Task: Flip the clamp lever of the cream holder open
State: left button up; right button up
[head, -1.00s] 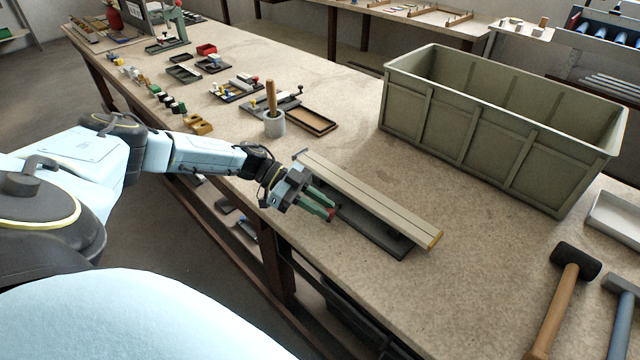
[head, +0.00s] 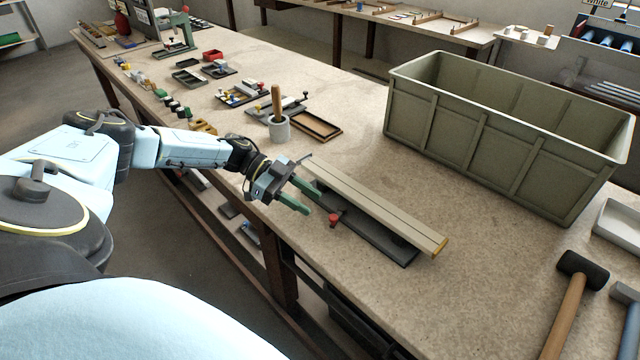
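A long cream profile (head: 375,205) lies along a dark holder base (head: 392,246) near the bench's front edge. A red-knobbed clamp lever (head: 334,220) sticks out at the front side of the holder, low beside the profile. My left gripper (head: 312,202) has green fingers that are spread apart with nothing between them. It is left of the red knob, with a small gap between the fingertips and the knob. The far end of the holder is partly hidden by the gripper. My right gripper is not in view.
A large olive crate (head: 480,150) stands behind the holder. A grey cup with a wooden handle (head: 278,128) and a shallow brown tray (head: 316,126) are beyond the gripper. A black-headed mallet (head: 580,265) lies at right. Bench between holder and mallet is clear.

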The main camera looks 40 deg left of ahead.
pick_arm(q)
jog(key=v, duration=0.8)
jog(key=shift+b, duration=0.45)
jog(key=shift+a, duration=0.1)
